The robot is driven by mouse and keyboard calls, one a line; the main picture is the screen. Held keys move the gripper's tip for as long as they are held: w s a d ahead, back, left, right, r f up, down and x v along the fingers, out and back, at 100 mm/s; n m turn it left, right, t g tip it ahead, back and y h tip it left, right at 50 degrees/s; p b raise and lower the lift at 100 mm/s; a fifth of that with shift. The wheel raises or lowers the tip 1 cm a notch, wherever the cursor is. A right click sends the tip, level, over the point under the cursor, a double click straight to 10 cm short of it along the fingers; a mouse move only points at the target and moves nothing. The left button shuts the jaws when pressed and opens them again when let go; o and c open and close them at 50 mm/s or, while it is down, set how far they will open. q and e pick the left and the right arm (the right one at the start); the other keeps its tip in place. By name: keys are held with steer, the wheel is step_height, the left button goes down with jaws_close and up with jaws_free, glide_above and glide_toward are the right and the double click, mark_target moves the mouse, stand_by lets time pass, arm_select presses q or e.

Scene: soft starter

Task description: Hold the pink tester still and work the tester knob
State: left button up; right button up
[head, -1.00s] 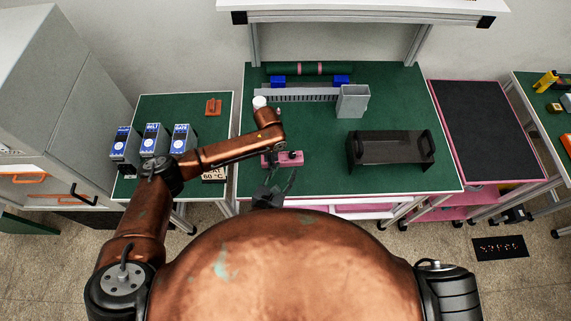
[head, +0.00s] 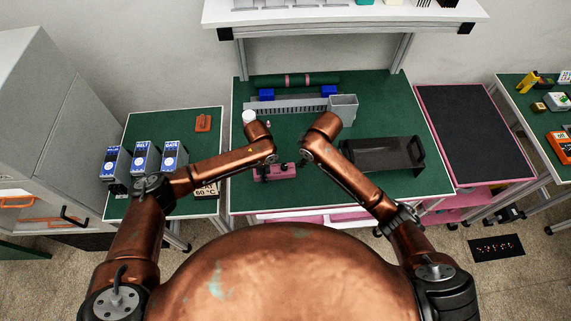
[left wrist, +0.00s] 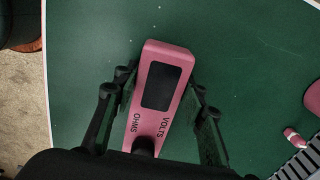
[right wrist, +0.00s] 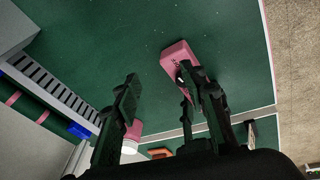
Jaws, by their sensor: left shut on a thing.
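The pink tester (head: 286,173) lies on the green bench mat near the front. In the left wrist view the tester (left wrist: 180,58) shows a dark screen and the words VOLTS and OHMS. The dark tester knob (left wrist: 144,146) is at its lower end, partly cut off by my own wrist. My left gripper (left wrist: 162,86) is shut on the tester, one finger along each side. In the right wrist view my right gripper (right wrist: 160,78) is open and empty, its fingers apart above the mat. There the tester (right wrist: 178,54) lies beyond the right finger, and its knob is hidden.
A grey slotted rail (head: 290,106) and a grey box (head: 343,104) stand behind the tester. A dark tray with handles (head: 383,155) is to the right. A white-topped container (head: 249,117) stands by my left wrist. The mat between box and tray is mostly clear.

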steer(key=m+g+y, duration=0.1)
steer(key=y, duration=0.1)
glide_toward(285, 166)
steer(key=x, duration=0.8)
steer(key=shift+w+a+f, duration=0.1)
steer(key=shift+a+f, duration=0.05)
steer(key=shift+f, duration=0.15)
steer(key=shift+c, duration=0.3)
jaws_close()
